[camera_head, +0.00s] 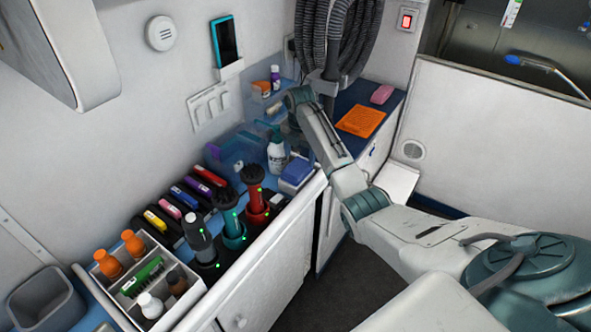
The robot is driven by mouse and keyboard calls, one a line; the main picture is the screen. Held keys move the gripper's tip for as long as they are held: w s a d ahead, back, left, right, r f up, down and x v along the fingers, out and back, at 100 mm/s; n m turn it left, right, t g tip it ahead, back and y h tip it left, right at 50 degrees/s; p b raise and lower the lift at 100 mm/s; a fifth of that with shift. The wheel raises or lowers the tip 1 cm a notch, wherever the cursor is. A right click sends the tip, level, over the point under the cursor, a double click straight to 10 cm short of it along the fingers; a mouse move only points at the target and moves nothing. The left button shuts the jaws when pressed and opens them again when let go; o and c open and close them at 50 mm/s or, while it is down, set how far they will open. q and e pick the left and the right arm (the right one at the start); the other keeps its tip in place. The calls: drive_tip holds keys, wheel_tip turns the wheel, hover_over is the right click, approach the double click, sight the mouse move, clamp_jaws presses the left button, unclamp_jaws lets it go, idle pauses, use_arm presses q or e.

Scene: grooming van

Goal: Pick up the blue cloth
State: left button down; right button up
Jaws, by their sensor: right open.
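A small blue block-like thing (297,171) sits at the right end of the near counter, beside a white spray bottle (276,153). It may be the folded blue cloth; at this size I cannot tell for sure. My right arm reaches in from the right and passes above and to the right of it. My right gripper (289,112) is at the arm's far end, near the clear wall shelves, above and beyond the blue thing and apart from it. It is open; its fingers are small and hard to make out. My left gripper is out of view.
An orange cloth (360,121) and a pink item (382,94) lie on the far blue counter. Dryers in holders (232,214), clippers and a white bottle caddy (128,300) crowd the near counter. A grey hose (352,35) hangs behind my arm.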

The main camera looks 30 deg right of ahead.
sight(300, 164)
drive_tip(key=shift+f+p, duration=0.3)
drive_tip(key=shift+f, duration=0.1)
wheel_tip(300, 164, down, 3)
drive_tip(key=shift+w+d+f+p, duration=0.15)
drive_tip(key=shift+f+p, duration=0.05)
drive_tip(key=shift+p, duration=0.4)
drive_tip(key=shift+f, duration=0.3)
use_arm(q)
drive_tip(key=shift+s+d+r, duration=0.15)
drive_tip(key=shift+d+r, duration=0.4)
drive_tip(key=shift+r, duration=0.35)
use_arm(e)
drive_tip(key=shift+f, duration=0.1)
drive_tip(key=shift+c, duration=0.4)
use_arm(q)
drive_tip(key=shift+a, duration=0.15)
use_arm(e)
drive_tip(key=c, duration=0.7)
drive_tip(key=shift+o, duration=0.2)
